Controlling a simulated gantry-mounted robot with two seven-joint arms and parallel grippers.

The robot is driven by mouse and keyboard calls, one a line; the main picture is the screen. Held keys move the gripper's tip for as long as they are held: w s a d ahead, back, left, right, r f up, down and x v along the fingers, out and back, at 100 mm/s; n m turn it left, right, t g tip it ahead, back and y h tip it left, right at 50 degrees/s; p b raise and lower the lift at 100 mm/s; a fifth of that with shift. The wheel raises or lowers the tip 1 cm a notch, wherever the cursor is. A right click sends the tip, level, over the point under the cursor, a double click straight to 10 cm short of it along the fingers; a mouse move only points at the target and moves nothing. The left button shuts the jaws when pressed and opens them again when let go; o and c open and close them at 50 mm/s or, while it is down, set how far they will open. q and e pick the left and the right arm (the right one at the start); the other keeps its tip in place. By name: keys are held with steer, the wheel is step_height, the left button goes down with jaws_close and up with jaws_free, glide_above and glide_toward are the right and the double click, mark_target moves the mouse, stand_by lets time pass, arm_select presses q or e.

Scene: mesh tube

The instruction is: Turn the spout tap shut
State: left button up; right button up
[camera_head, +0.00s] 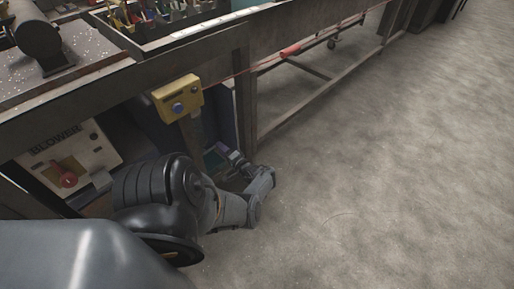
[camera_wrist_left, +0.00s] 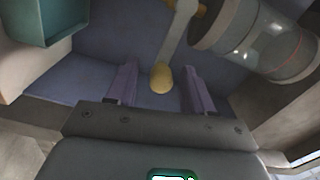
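The tap's lever (camera_wrist_left: 178,38) shows in the left wrist view as a pale grey bar with a rounded yellow knob (camera_wrist_left: 161,79) at its end. The bar runs up to a yellow-brown pivot beside a clear cylindrical tube (camera_wrist_left: 268,45) with a grey collar. My left gripper (camera_wrist_left: 159,75) is open, its two purple fingers on either side of the knob with gaps visible. In the head view my left gripper (camera_head: 219,156) is low under the bench, partly hidden; the tap cannot be made out there. My right gripper is not in view.
A workbench (camera_head: 120,85) runs along the left and top. A yellow box with a blue button (camera_head: 178,98) and a blower panel with a red switch (camera_head: 68,172) are near my arm. A teal container (camera_wrist_left: 45,20) is at upper left in the wrist view. The floor at right is clear.

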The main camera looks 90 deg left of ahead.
arm_select(q)
steer(key=p+v, duration=0.1)
steer(key=v, duration=1)
steer(key=shift+p, duration=0.4)
